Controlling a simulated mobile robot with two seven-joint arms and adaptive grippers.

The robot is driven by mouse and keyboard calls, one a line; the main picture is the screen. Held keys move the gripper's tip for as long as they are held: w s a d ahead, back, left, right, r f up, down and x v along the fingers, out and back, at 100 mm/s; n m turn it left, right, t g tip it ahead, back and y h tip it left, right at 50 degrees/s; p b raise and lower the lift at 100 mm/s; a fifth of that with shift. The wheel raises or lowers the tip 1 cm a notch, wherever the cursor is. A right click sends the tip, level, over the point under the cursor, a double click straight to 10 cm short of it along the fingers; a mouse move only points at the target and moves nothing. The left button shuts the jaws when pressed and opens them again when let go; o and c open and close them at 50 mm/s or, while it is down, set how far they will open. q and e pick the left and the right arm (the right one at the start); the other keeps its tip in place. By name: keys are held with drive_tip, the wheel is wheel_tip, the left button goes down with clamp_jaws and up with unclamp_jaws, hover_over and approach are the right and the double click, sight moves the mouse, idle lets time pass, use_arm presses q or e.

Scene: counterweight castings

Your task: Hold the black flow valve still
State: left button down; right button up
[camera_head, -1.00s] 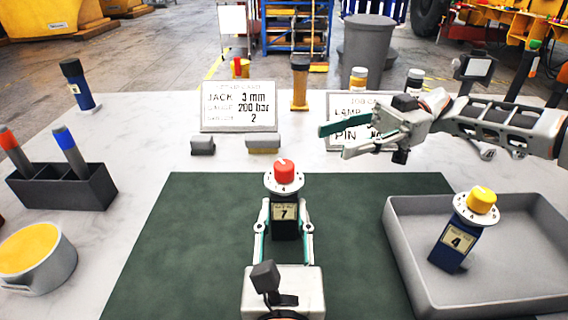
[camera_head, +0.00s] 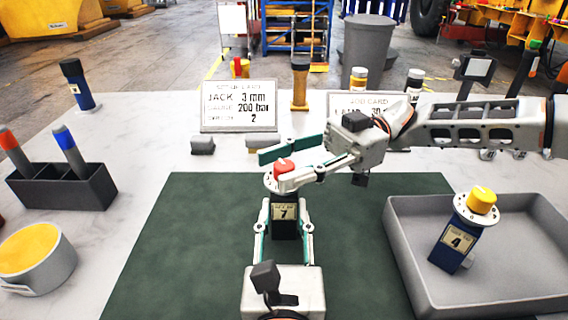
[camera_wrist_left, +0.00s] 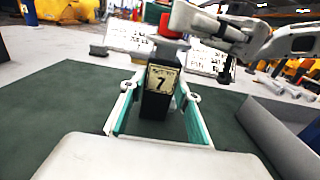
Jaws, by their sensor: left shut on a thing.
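The black flow valve (camera_head: 286,228) stands upright on the dark green mat (camera_head: 180,240), with a red knob (camera_head: 282,166) on a pale dial and a label reading 7. My left gripper (camera_head: 285,222) is shut on its body, one finger on each side. The left wrist view also shows the black valve (camera_wrist_left: 158,103) between the fingers. My right gripper (camera_head: 275,171) is open at the red knob, one finger behind it and one in front, partly hiding knob and dial. Whether its fingers touch the knob is unclear.
A grey tray (camera_head: 403,250) at right holds a blue valve (camera_head: 452,245) with a yellow knob. A card (camera_head: 239,106) stands behind the mat; my right arm partly covers another card (camera_head: 345,103). A dark marker holder (camera_head: 75,187) stands at left.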

drive_tip(key=shift+a, duration=0.1)
clamp_jaws()
drive_tip(key=shift+s+t, duration=0.1)
drive_tip(key=shift+t, duration=0.2)
drive_tip(key=shift+m+t+y, duration=0.55)
drive_tip(key=shift+m+t, duration=0.55)
drive_tip(key=shift+t, duration=0.35)
drive_tip(key=shift+m+t+y, duration=0.55)
drive_tip(key=shift+m+t, duration=0.55)
drive_tip(key=shift+t, duration=0.35)
unclamp_jaws()
